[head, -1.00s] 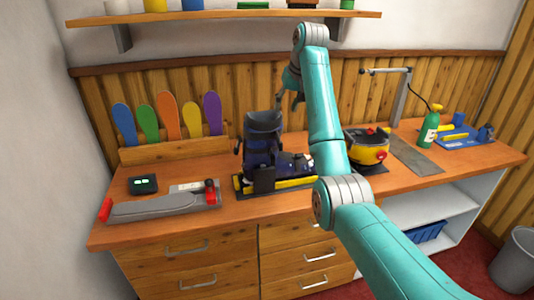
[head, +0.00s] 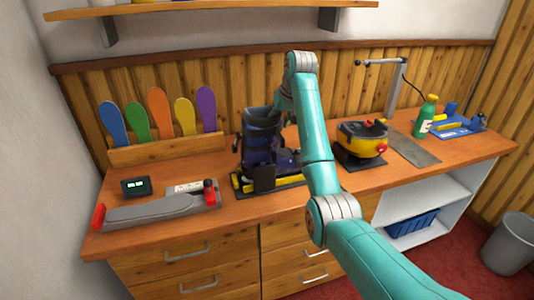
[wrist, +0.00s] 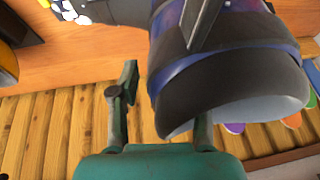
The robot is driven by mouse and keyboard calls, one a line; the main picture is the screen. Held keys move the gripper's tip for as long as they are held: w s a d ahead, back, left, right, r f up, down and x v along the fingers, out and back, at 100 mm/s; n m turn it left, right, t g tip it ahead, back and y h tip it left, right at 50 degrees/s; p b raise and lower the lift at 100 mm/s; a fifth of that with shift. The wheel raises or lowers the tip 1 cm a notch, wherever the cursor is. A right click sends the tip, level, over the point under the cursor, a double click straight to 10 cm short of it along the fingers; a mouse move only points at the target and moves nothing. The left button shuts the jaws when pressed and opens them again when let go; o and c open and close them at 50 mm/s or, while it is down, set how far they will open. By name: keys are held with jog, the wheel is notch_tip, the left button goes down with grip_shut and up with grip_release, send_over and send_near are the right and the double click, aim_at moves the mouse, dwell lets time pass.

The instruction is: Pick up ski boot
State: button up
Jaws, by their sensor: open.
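The ski boot (head: 262,140) stands upright on a dark base plate with yellow strips. It is dark blue and black, with a wide open cuff at the top. My gripper (head: 279,103) is at the upper right edge of the cuff, largely hidden by my arm. In the wrist view the boot (wrist: 225,75) appears upside down and fills the right half. There my open gripper (wrist: 163,105) has one finger clear to the left of the cuff. The other finger's tip is hidden behind the cuff wall. I cannot tell whether either finger touches the boot.
A grey clamp with red ends (head: 160,208) and a small display box (head: 135,187) lie left of the boot. A yellow-black device (head: 361,141) stands right, beyond my arm. A green bottle (head: 425,118) is farther right. Coloured ski tips (head: 158,110) stand behind.

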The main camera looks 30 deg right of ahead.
jog(key=shift+w+f, duration=0.1)
jog(key=shift+f, duration=0.05)
grip_shut()
jog(key=shift+r, duration=0.2)
